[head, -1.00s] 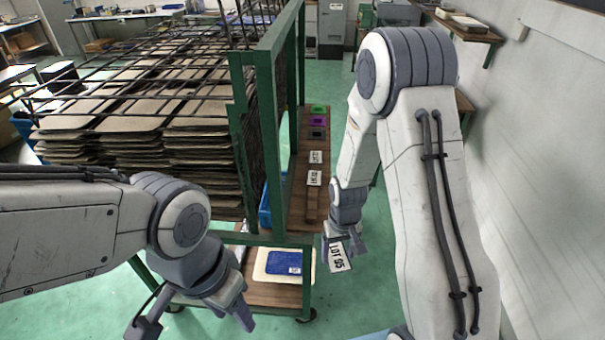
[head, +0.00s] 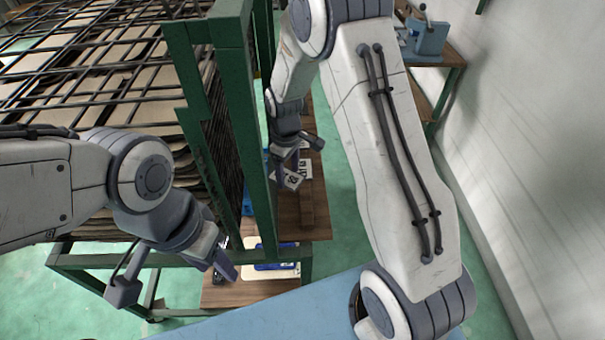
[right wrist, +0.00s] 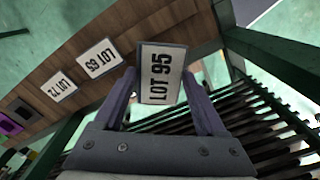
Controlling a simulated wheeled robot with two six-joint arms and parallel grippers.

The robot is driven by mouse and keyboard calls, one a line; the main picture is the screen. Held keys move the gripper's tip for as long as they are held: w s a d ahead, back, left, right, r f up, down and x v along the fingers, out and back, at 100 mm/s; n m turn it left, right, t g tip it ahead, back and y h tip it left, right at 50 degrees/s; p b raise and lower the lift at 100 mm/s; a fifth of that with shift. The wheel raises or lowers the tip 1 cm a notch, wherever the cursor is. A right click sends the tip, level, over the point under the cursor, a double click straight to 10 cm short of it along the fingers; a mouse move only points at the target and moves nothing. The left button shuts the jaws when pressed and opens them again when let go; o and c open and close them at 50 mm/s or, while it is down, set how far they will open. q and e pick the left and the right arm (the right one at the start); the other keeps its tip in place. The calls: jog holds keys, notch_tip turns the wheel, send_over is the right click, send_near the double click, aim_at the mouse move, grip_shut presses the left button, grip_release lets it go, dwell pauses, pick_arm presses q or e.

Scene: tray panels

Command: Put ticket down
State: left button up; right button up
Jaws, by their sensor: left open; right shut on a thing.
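The ticket (right wrist: 160,72), a white card with a dark rim marked LOT 95, stands between the fingers of my right gripper (right wrist: 163,98) in the right wrist view. My right gripper is shut on it. In the head view the ticket (head: 288,180) is in my right gripper (head: 294,160), over the wooden shelf (head: 290,222) beside the green rack frame. I cannot tell how high it is above the shelf. My left gripper (head: 175,278) is open and empty in front of the rack.
Two other LOT cards lie on the shelf in the right wrist view, a nearer one (right wrist: 100,58) and a farther one (right wrist: 57,86). A purple item (right wrist: 10,123) lies beyond them. A green post (head: 225,110) and stacked trays (head: 130,110) stand left of my right arm.

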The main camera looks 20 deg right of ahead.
jog(key=w+a+r+n+b, duration=0.1)
jog(key=w+a+n+b, duration=0.1)
jog(key=w+a+n, duration=0.3)
jog(key=n+p, duration=0.2)
jog(key=p, duration=0.1)
send_over(306, 204)
notch_tip(306, 204, down, 6)
jog(key=shift+a, duration=0.1)
jog(key=shift+s+f, duration=0.15)
jog(key=shift+f, duration=0.1)
notch_tip(306, 204, down, 3)
jog(key=shift+f+p, duration=0.1)
jog(key=shift+p, duration=0.6)
jog(key=shift+f, duration=0.2)
pick_arm(q)
jog(key=shift+a+r, duration=0.1)
jog(key=shift+r, duration=0.5)
pick_arm(e)
jog(key=shift+f, duration=0.1)
